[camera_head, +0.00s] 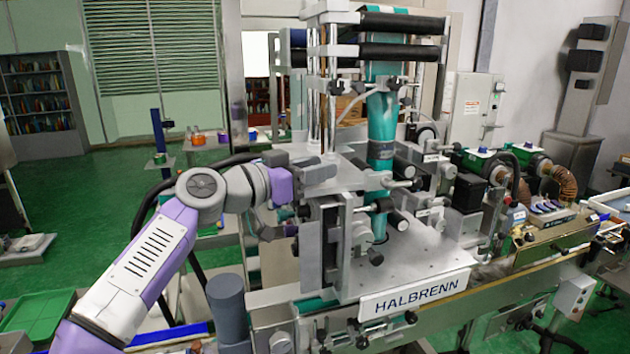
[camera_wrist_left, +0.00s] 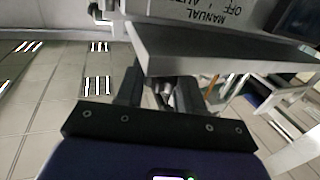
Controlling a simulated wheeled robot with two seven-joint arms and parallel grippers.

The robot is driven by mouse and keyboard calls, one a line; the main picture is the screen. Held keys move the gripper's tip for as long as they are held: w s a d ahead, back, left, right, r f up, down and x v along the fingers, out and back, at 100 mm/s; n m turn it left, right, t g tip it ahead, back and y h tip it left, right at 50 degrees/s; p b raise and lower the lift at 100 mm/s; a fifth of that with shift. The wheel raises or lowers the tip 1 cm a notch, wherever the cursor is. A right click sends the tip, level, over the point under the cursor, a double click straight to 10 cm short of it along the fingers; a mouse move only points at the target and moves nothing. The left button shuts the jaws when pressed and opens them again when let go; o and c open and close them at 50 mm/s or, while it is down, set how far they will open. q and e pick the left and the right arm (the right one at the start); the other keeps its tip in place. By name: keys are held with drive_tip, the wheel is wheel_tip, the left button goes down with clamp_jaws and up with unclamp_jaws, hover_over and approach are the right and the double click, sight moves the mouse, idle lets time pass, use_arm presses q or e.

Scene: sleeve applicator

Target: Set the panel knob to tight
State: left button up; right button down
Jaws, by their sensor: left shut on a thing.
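My left gripper (camera_wrist_left: 165,90) is shut on a small grey part, which appears to be the panel knob (camera_wrist_left: 166,98). The part shows only partly between the two dark fingers, so its setting cannot be read. A grey panel (camera_wrist_left: 210,18) with upside-down lettering, including MANUAL and OFF, is just above the fingers. In the head view, my left arm reaches in from the left and its wrist is against the left side of the sleeve applicator (camera_head: 335,235). The fingertips are hard to make out there. My right gripper is in neither view.
The applicator carries a HALBRENN sign (camera_head: 415,296) and stands over a long conveyor (camera_head: 480,300). A teal column (camera_head: 381,120) and dark rollers (camera_head: 402,21) rise above it. A green tray (camera_head: 38,318) is at lower left. Green floor is open at left.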

use_arm(q)
drive_tip(key=m+g+h+p, duration=0.1)
drive_tip(key=m+g+p, duration=0.1)
drive_tip(key=g, duration=0.1)
drive_tip(key=shift+w+a+r+h, duration=0.1)
drive_tip(key=shift+w+r+h, duration=0.1)
drive_tip(key=shift+h, duration=0.2)
drive_tip(key=shift+s+f+m+g+h+p, duration=0.15)
drive_tip(key=shift+m+g+h+p, duration=0.35)
drive_tip(key=shift+m+g+p, duration=0.45)
drive_tip(key=shift+g, duration=0.35)
drive_tip(key=o, duration=0.9)
drive_tip(key=shift+o, duration=0.2)
drive_tip(key=b+v, duration=0.1)
drive_tip(key=v, duration=0.6)
drive_tip(key=shift+a, duration=0.2)
drive_tip(key=shift+s, duration=0.15)
